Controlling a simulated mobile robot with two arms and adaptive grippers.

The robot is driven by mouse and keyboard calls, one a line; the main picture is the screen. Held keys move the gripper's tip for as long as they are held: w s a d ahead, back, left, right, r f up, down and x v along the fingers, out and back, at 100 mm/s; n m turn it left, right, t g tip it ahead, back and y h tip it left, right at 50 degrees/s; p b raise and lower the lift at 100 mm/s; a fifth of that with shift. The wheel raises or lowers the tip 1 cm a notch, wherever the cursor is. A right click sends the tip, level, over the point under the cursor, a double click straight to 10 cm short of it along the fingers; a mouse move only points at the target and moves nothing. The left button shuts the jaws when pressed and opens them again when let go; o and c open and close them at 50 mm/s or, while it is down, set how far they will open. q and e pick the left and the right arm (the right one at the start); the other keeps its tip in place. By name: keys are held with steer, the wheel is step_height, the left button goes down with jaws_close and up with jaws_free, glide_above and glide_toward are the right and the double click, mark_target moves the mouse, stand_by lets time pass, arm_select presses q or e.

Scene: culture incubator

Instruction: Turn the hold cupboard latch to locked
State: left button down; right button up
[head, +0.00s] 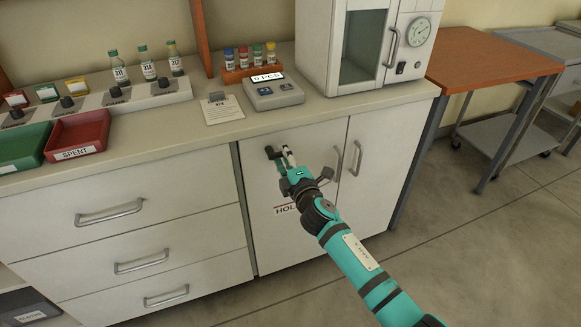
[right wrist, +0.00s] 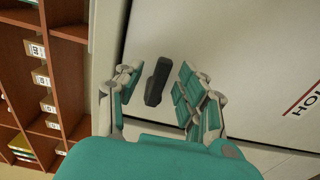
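The hold cupboard door (head: 262,222) is white, with a red line and partly hidden "HOLD" lettering on it. Its dark latch (head: 271,152) is near the upper left of the door, partly hidden by my right gripper (head: 285,156). In the right wrist view, the latch (right wrist: 156,82) is a dark bar, slightly tilted from vertical in that picture. It lies between the two spread fingers of my right gripper (right wrist: 157,90), with a visible gap on each side. The right gripper is open and holds nothing. My left gripper is not in view.
Drawers (head: 120,225) are left of the cupboard. A door handle (head: 356,158) is to the right. Floor in front is clear.

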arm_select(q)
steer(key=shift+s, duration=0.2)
arm_select(e)
steer(key=v, duration=1.1)
steer(key=shift+s, duration=0.25)
steer(key=shift+d, duration=0.1)
